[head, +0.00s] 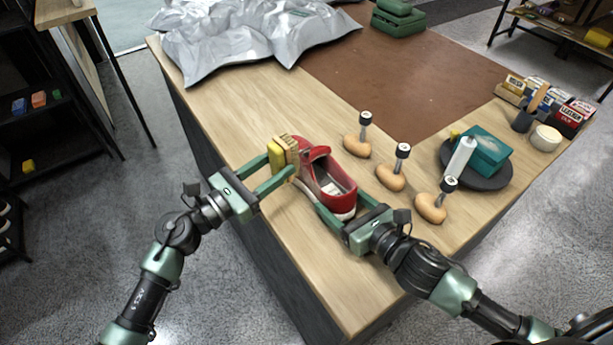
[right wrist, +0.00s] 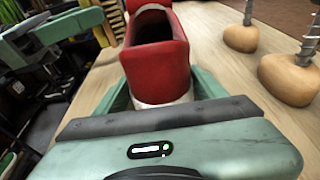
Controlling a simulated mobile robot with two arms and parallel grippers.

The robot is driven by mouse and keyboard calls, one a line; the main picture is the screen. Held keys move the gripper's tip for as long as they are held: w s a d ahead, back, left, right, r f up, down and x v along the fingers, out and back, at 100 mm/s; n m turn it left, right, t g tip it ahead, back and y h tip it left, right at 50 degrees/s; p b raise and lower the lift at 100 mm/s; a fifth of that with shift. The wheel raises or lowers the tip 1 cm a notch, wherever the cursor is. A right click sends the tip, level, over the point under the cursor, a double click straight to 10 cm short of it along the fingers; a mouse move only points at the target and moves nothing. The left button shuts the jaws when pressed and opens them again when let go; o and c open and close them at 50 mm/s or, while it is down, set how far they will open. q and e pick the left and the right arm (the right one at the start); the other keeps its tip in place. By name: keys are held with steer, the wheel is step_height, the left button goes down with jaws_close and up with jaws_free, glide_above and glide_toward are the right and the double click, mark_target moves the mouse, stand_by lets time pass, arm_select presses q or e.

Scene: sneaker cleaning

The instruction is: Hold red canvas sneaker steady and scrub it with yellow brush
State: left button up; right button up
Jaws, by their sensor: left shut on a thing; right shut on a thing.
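The red canvas sneaker (head: 327,177) stands on the wooden table with its white-rimmed opening upward. My right gripper (head: 333,209) is shut on the sneaker's near end; the right wrist view also shows the sneaker (right wrist: 156,58) between its fingers. The yellow brush (head: 276,151), with tan bristles, is upright at the sneaker's left side. My left gripper (head: 280,166) is shut on the brush. The bristles face the sneaker and look close to or against it; exact contact I cannot tell. The fingers hide part of the brush.
Several wooden shoe-tree forms with metal stems (head: 392,176) stand right of the sneaker. A dark round tray (head: 494,181) holds a teal box (head: 486,152) and a white tube. A crumpled silver sheet (head: 245,35) covers the far left. The brown mat (head: 400,80) is mostly clear.

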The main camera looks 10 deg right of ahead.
arm_select(q)
steer(key=shift+d, duration=0.1)
steer(key=shift+s+d, duration=0.15)
steer(key=shift+s, duration=0.15)
steer(key=s, duration=0.1)
steer(key=s+d, duration=0.1)
steer(key=shift+s, duration=0.4)
steer(key=shift+w+d, duration=0.1)
steer(key=shift+d, duration=0.15)
stand_by(1.3)
